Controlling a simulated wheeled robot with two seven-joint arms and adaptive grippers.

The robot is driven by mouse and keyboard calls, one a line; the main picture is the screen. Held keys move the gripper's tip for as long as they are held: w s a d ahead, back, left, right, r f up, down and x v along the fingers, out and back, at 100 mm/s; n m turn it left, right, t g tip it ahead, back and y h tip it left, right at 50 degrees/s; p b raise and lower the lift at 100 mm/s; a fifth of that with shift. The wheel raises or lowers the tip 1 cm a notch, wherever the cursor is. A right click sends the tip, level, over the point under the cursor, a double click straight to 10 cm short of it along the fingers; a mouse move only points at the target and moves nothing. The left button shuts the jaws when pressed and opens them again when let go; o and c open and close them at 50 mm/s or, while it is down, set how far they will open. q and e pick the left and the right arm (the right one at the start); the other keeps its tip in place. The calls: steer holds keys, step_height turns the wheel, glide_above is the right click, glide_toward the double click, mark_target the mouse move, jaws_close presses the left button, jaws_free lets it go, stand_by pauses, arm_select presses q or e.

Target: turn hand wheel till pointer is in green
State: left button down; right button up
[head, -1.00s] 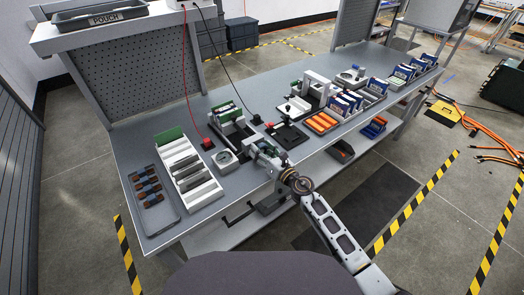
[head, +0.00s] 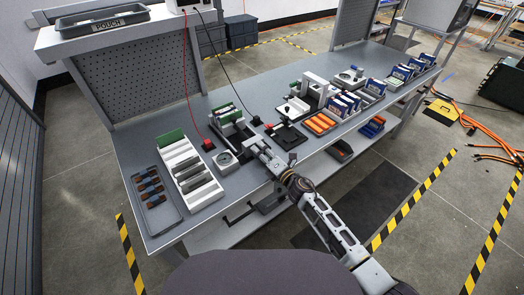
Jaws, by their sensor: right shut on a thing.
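I cannot make out a pointer or a green zone in this view. My left gripper is not in view.
The workbench (head: 232,188) carries a white slotted rack (head: 188,172), a tray of dark parts (head: 167,212), a board fixture (head: 231,124), a black-based stand (head: 288,135) and an orange-filled tray (head: 319,124). Two cables hang over the bench. Floor in front is open.

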steer(key=m+p, duration=0.1)
steer(key=m, duration=0.1)
steer(key=shift+m, duration=0.9)
steer(key=m+p, duration=0.1)
steer(key=m, duration=0.2)
steer(key=shift+f, duration=0.15)
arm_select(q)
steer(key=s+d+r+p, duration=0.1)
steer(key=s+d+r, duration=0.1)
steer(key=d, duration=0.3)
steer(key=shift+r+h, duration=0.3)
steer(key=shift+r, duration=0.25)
arm_select(e)
steer(key=shift+f+m, duration=0.1)
steer(key=shift+m, duration=1.1)
